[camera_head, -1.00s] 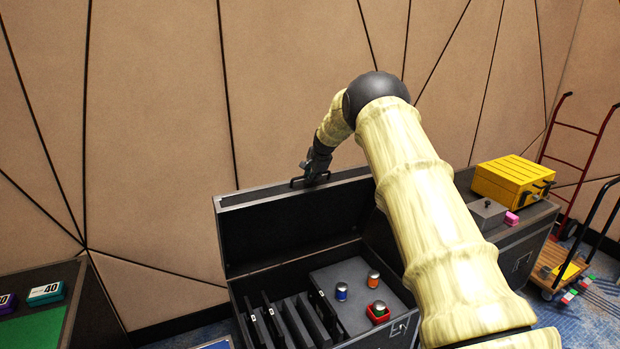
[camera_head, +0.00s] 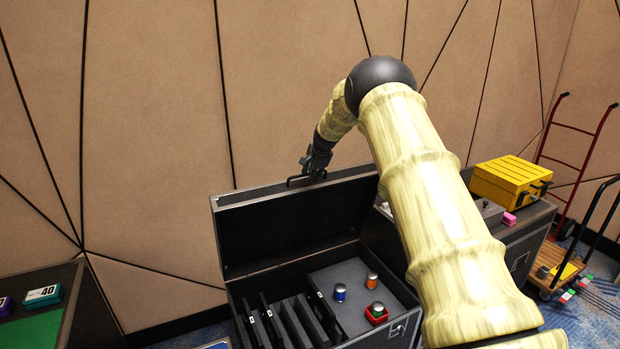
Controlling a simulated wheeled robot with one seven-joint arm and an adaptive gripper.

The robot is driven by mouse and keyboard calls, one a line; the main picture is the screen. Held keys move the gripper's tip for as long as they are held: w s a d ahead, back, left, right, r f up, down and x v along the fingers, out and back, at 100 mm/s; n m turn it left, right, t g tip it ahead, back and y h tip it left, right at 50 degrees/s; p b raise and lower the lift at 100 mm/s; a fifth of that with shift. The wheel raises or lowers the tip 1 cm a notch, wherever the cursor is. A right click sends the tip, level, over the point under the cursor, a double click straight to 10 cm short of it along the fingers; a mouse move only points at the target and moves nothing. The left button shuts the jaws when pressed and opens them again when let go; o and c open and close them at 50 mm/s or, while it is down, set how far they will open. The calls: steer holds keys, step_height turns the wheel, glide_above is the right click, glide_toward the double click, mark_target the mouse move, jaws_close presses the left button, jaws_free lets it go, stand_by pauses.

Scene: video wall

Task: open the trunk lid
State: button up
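The black trunk's lid (camera_head: 297,222) stands raised, close to upright, along the back of the trunk body (camera_head: 405,332). A dark handle (camera_head: 296,180) sits on the lid's top edge. My gripper (camera_head: 306,176) is at this handle, reached from above and behind by my arm. The fingers are small and dark here, so I cannot tell whether they are closed around the handle. Inside the open trunk are several upright black panels (camera_head: 296,322) on the left. A grey insert (camera_head: 345,280) on the right bears a blue, an orange and a red-based knob-like piece.
A dark case with a green top (camera_head: 32,332) stands at the left. At the right, a yellow box (camera_head: 510,180) sits on another dark case. A red hand truck (camera_head: 570,150) and a low cart (camera_head: 560,270) stand beyond. The panelled wall (camera_head: 150,120) is close behind the lid.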

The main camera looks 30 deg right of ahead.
steer(key=v, duration=0.9)
steer(key=shift+c, duration=0.2)
